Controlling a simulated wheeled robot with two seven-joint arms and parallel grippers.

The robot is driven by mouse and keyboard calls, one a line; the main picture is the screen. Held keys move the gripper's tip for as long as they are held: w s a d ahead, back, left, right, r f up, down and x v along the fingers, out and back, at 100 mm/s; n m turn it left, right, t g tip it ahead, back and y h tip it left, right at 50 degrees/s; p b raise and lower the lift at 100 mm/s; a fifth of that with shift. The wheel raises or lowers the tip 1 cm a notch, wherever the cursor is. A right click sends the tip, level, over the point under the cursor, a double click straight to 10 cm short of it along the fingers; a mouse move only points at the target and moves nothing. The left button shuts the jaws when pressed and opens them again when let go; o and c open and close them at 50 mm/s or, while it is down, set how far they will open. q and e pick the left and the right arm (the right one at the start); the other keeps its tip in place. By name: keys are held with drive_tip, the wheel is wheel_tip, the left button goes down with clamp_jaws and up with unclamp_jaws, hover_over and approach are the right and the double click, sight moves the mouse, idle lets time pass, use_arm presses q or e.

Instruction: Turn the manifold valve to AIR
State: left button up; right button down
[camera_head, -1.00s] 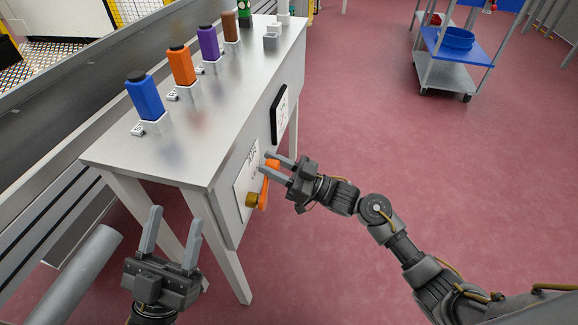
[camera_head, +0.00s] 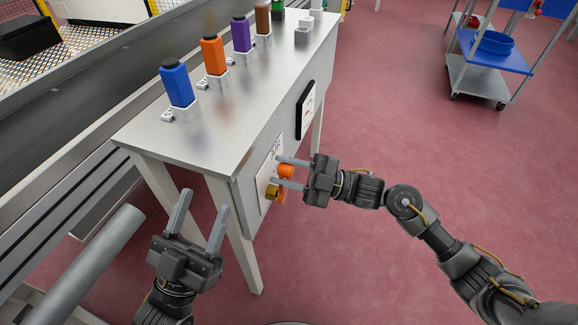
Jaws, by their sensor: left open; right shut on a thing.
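The manifold valve is an orange lever (camera_head: 286,171) beside a brass-coloured knob (camera_head: 271,192). It is on a white label plate (camera_head: 264,172) on the front of the metal bench. The lettering on the plate is too small to read. My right gripper (camera_head: 274,170) is shut on the orange lever, with one finger above it and one across it. That finger hides the lever's middle. My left gripper (camera_head: 205,200) is open and empty, below and left of the valve, in front of the bench legs.
A dark-framed panel (camera_head: 306,109) is on the bench front. A cart (camera_head: 480,76) with a blue basin stands at upper right. The red floor between is clear.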

use_arm(q)
drive_tip(key=shift+w+f, duration=0.1)
use_arm(e)
drive_tip(key=shift+s+n, duration=0.1)
drive_tip(key=shift+n, duration=0.3)
drive_tip(key=c, duration=1.1)
unclamp_jaws()
drive_tip(key=shift+a, duration=0.1)
use_arm(q)
drive_tip(key=shift+w+d+f+g, duration=0.1)
drive_tip(key=shift+d+f+g, duration=0.1)
drive_tip(key=shift+d+g, duration=0.1)
use_arm(e)
drive_tip(key=v, duration=1.1)
use_arm(q)
drive_tip(key=shift+f+y+p, duration=0.15)
drive_tip(key=shift+y+p, duration=0.15)
use_arm(e)
drive_tip(key=shift+r, duration=0.15)
